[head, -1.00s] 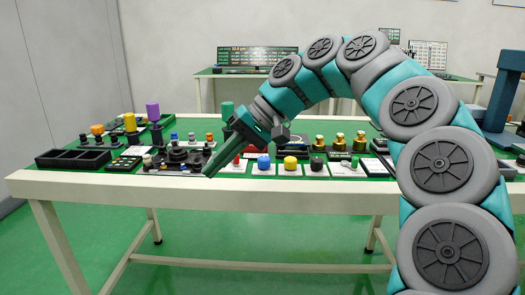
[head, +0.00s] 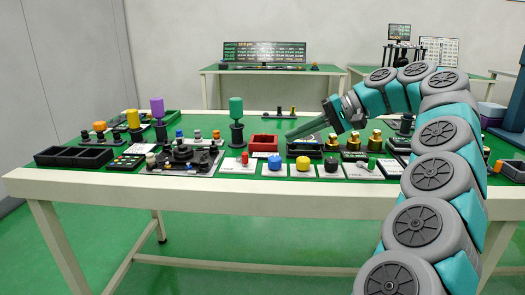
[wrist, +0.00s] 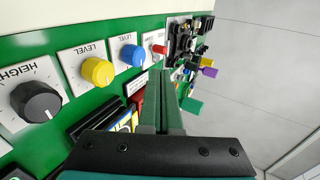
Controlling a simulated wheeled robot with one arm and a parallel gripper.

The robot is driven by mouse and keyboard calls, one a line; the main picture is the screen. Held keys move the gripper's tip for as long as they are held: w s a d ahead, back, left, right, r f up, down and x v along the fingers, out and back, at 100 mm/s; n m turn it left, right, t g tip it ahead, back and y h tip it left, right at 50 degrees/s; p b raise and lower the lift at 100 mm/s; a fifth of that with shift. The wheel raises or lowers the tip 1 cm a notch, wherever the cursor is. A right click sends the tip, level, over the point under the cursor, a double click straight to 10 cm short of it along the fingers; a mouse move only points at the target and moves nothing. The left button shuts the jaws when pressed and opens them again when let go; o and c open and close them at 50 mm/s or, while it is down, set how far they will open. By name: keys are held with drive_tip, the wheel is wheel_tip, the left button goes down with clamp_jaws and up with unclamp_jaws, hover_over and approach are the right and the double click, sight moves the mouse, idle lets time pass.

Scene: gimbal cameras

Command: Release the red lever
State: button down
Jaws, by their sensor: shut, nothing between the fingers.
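The small red lever (head: 245,158) stands upright on a white plate near the table's front edge, left of the blue knob. It also shows in the wrist view (wrist: 159,49), just beyond my fingertips. My gripper (head: 290,136) is shut and empty. In the head view it is to the right of the lever and farther back, above the table, apart from it. In the wrist view the two fingers (wrist: 160,74) are together and point toward the row of plates.
Blue (head: 275,163), yellow (head: 303,164) and black (head: 332,165) knobs stand right of the lever. A black joystick panel (head: 184,156) lies to its left. A red tray (head: 263,139) and a green-topped post (head: 236,112) are behind it.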

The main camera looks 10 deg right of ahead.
sight(247, 157)
drive_tip(key=shift+w+a+f+b, duration=0.1)
drive_tip(key=shift+a+f+b, duration=0.2)
drive_tip(key=shift+a, duration=0.1)
drive_tip(key=x, duration=0.9)
drive_tip(key=shift+s+a+m+t+h+b, duration=0.15)
drive_tip(key=shift+a+m+t+h+b, duration=0.1)
drive_tip(key=shift+m+t+b, duration=0.2)
drive_tip(key=shift+s+a+m+t+h+b, duration=0.1)
drive_tip(key=shift+s+m+t+h+b, duration=0.15)
drive_tip(key=shift+m+t, duration=0.2)
idle(0.5)
